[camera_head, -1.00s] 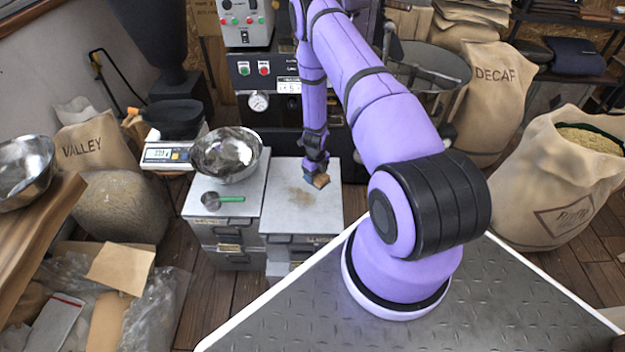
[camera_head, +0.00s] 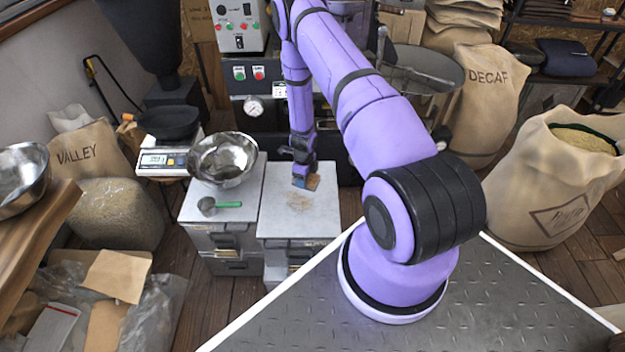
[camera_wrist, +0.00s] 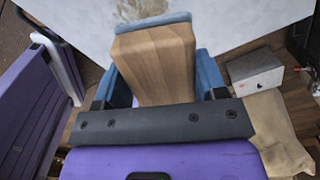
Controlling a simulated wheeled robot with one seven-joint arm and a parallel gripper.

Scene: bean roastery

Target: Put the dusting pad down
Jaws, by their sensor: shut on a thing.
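The dusting pad is a wooden block (camera_wrist: 155,60) with a grey-blue pad layer (camera_wrist: 150,23) along its far end in the wrist view. In the head view the dusting pad (camera_head: 313,182) shows small, over the back part of the right cabinet's light grey top (camera_head: 325,222). My gripper (camera_head: 303,181) is shut on the wooden block, with a blue finger on each side of it in the wrist view. A brown dusty smudge (camera_head: 300,203) lies on the cabinet top just in front of the pad. I cannot tell whether the pad touches the top.
The left cabinet top (camera_head: 190,212) beside it holds a metal bowl (camera_head: 222,158) and a green-handled scoop (camera_head: 220,205). A dark machine (camera_head: 250,85) stands behind the cabinets. The front of the right cabinet top is clear.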

